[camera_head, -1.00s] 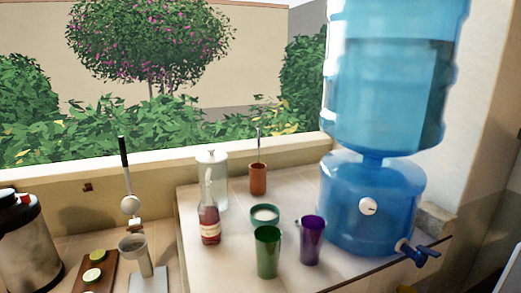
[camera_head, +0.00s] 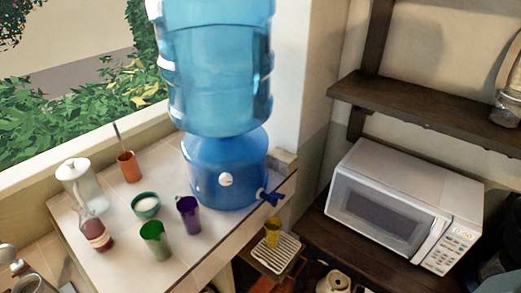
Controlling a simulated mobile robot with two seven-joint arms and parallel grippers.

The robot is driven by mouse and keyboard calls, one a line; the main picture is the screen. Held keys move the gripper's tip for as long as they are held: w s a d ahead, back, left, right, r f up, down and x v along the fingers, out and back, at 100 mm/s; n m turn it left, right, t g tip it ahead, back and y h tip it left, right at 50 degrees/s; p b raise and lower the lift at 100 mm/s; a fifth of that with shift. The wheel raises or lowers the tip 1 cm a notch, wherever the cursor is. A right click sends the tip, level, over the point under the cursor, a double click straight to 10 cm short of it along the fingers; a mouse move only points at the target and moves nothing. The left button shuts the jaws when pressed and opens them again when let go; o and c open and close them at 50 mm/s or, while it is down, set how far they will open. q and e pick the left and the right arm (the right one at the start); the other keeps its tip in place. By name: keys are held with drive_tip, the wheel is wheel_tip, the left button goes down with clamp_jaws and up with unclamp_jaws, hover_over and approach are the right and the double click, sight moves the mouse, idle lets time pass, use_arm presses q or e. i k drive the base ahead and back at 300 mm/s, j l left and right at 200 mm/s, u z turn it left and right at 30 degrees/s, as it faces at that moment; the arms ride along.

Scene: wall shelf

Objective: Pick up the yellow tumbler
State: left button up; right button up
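The yellow tumbler (camera_head: 272,232) stands upright on a small slatted drip tray (camera_head: 287,256), below the blue tap (camera_head: 270,197) of the water dispenser (camera_head: 228,172). It is small in the view, right of the tiled counter's edge and lower than the counter top. Nothing covers it. Neither of my grippers is in view.
A green tumbler (camera_head: 156,241), a purple tumbler (camera_head: 189,214), a bowl (camera_head: 146,205), a sauce bottle (camera_head: 95,232) and a glass jar (camera_head: 80,186) stand on the tiled counter (camera_head: 118,272). A white microwave (camera_head: 395,203) sits at right, under a dark wall shelf (camera_head: 430,108).

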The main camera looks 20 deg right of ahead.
sight(272, 226)
drive_tip(key=z, duration=0.55)
drive_tip(key=i+l+u, duration=0.55)
drive_tip(key=i+u, duration=0.15)
drive_tip(key=i+l+u, duration=0.35)
drive_tip(key=l, duration=0.1)
